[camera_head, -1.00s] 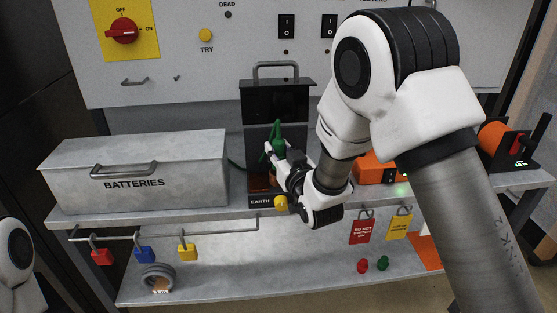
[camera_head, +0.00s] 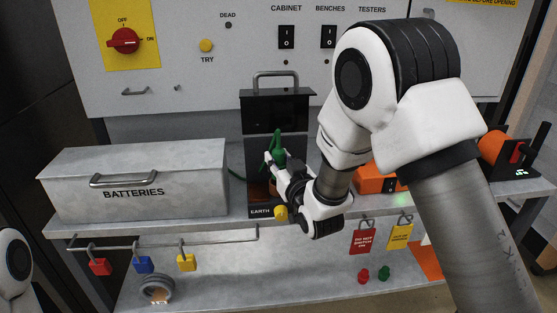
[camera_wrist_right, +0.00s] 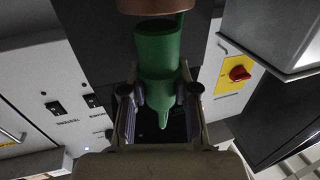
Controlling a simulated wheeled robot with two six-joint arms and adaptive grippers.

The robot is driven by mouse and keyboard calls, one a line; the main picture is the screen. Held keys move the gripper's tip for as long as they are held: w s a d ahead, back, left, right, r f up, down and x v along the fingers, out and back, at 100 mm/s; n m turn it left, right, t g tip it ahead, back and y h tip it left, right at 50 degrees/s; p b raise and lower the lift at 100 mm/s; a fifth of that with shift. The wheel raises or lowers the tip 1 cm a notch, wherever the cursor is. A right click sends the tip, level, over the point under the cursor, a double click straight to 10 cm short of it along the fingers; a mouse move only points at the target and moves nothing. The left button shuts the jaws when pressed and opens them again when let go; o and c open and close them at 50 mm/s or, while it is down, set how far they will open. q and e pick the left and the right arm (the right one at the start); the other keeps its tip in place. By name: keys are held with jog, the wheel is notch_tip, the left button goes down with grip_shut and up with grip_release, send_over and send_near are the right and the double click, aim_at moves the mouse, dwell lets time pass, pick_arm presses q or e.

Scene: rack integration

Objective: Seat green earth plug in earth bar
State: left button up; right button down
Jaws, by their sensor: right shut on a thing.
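The green earth plug (camera_head: 278,145) is held roughly upright by my right gripper (camera_head: 273,162), its tapered green end pointing up. In the right wrist view the green plug (camera_wrist_right: 160,60) sits between the two fingers of my right gripper (camera_wrist_right: 158,95), which are shut on it. A copper-brown part (camera_wrist_right: 150,5) shows at the plug's wide end, cut by the picture edge. The dark earth housing labelled EARTH (camera_head: 260,211) stands behind and below the gripper, with copper-coloured metal inside. My left gripper is out of view.
A grey BATTERIES box (camera_head: 135,185) stands left of the earth housing. An orange device (camera_head: 376,180) is to the right. Padlocks and tags hang below, and a tape roll (camera_head: 157,289) lies on the lower shelf.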

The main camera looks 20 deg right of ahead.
jog(key=shift+f+b, duration=1.85)
jog(key=shift+f, duration=0.25)
jog(key=c, duration=0.8)
grip_release()
jog(key=shift+r, duration=0.1)
jog(key=shift+s, duration=0.1)
jog(key=s, duration=0.7)
jog(key=shift+s, duration=0.15)
jog(key=shift+s+d, duration=0.1)
